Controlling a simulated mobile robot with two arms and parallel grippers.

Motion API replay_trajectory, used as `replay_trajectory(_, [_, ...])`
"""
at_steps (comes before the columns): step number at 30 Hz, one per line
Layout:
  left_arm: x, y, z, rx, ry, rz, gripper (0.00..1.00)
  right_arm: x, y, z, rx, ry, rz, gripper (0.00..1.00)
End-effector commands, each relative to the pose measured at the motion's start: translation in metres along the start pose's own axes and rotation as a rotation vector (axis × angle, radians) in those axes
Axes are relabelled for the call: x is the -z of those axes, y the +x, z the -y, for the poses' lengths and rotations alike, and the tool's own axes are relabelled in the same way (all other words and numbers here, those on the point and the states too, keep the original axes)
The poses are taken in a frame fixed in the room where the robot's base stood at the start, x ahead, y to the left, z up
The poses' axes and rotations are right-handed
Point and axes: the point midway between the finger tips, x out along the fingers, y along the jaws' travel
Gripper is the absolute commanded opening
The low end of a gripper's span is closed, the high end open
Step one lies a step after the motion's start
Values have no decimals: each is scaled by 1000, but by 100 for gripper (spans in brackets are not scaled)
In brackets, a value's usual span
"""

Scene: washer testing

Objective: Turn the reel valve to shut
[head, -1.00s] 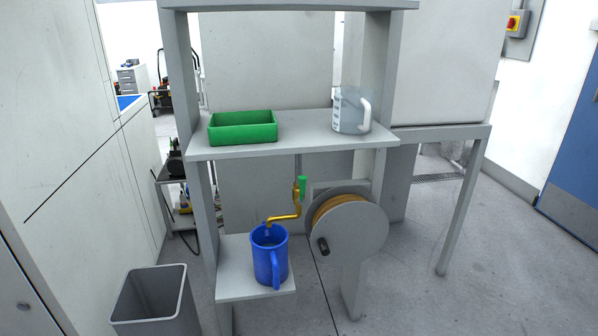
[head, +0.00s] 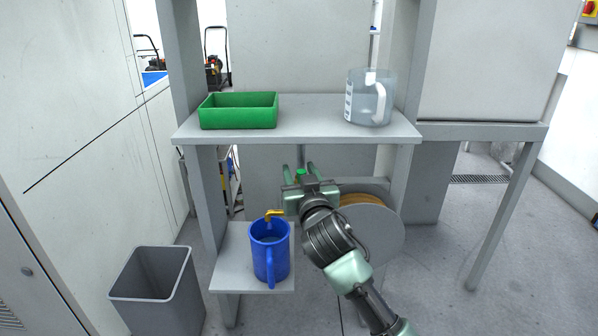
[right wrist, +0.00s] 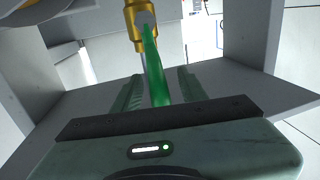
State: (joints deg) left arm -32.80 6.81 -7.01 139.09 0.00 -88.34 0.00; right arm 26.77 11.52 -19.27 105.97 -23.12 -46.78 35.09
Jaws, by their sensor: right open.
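The reel valve's green handle (head: 300,173) shows just beyond my right gripper (head: 299,168) in the head view. In the right wrist view the green handle (right wrist: 156,75) extends from the brass valve body (right wrist: 141,22) and lies between the two open fingers, with no clear contact. The brass spout (head: 275,213) points down into a blue jug (head: 268,250); my gripper hides most of the valve in the head view. The hose reel (head: 375,232) is partly behind my right arm. My left gripper is not in view.
A green bin (head: 238,111) and a clear measuring jug (head: 362,100) stand on the shelf (head: 310,130) above the valve. The blue jug stands on a lower shelf (head: 232,262). A grey waste bin (head: 158,285) is at lower left. Open floor lies at right.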

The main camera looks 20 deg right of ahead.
Motion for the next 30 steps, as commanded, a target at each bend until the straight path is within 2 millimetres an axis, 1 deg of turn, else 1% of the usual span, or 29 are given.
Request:
replay_trajectory(1, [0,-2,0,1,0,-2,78,0,5,0,0,-1,-1,42])
replay_trajectory(4, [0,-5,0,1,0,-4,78,0,11,0,1,0,-1,42])
replay_trajectory(12, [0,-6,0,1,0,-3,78,0,13,0,0,0,0,42])
replay_trajectory(13, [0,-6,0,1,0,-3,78,0,13,0,0,0,0,37])
replay_trajectory(14, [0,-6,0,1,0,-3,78,0,13,0,0,0,0,28])
replay_trajectory(15, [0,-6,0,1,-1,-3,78,0,13,0,0,0,0,17])
replay_trajectory(17, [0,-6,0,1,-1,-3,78,0,13,0,0,0,1,1])
replay_trajectory(30, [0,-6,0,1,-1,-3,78,0,13,0,0,0,1,0])
